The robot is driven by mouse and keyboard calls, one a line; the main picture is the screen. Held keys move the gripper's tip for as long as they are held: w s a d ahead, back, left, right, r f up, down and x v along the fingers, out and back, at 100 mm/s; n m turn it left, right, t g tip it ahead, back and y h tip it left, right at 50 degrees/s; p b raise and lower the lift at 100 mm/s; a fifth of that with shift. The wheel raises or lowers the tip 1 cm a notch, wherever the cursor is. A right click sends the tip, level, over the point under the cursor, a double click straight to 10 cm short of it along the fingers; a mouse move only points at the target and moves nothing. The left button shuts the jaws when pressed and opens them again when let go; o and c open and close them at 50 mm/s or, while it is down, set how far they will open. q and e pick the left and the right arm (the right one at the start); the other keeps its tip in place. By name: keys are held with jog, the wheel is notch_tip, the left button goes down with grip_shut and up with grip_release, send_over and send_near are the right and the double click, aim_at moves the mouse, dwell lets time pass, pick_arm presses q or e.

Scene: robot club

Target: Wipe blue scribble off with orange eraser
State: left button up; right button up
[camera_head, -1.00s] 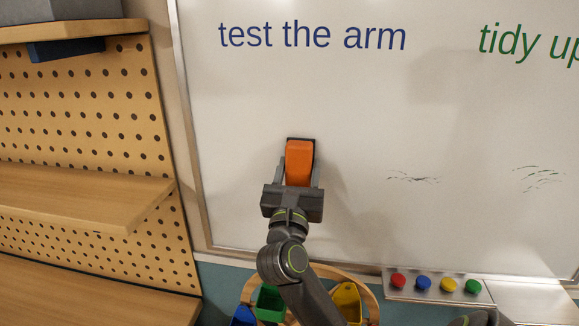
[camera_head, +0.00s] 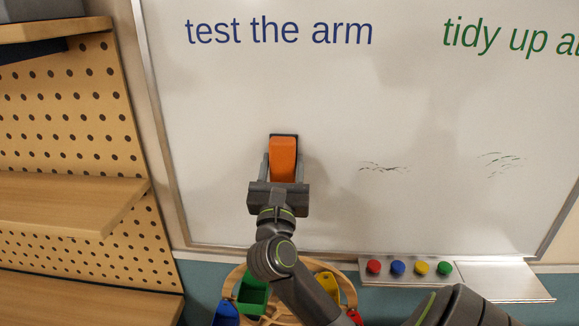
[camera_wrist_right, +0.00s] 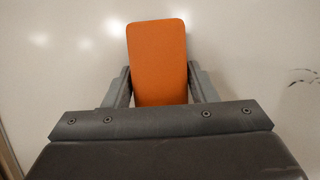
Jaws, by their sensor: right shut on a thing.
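The orange eraser (camera_head: 283,160) is upright with its dark-edged side at the whiteboard (camera_head: 230,110), below the blue words "test the arm". My right gripper (camera_head: 283,172) is shut on its sides; the eraser also shows between the fingers in the right wrist view (camera_wrist_right: 157,62). The board behind the eraser is hidden. No blue scribble shows on the visible board. A dark broken scribble (camera_head: 384,168) lies to the right of the eraser, and a second dark one (camera_head: 502,163) lies further right. My left gripper is out of view.
A tray (camera_head: 408,281) with red, blue, yellow and green round pieces is below the board. A round wooden holder with coloured bins (camera_head: 254,294) stands under my arm. Pegboard shelves (camera_head: 70,200) are on the left. The board between eraser and scribbles is clear.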

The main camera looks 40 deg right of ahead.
aim_at(238, 150)
jog(key=shift+w+a, duration=0.75)
jog(key=shift+w, duration=0.2)
jog(key=shift+w+a+b, duration=0.6)
jog(key=shift+w+a, duration=0.65)
jog(key=shift+w, duration=0.2)
jog(key=shift+w+a+b, duration=0.55)
jog(key=shift+w+a, duration=0.65)
jog(key=shift+w, duration=0.25)
jog(key=shift+s, duration=0.15)
jog(key=shift+s+a+f, duration=0.15)
jog(key=shift+s+a, duration=0.25)
jog(key=shift+a, duration=0.05)
jog(key=shift+s+a+b, duration=0.5)
jog(key=shift+s+a, duration=0.95)
jog(key=shift+a, duration=0.25)
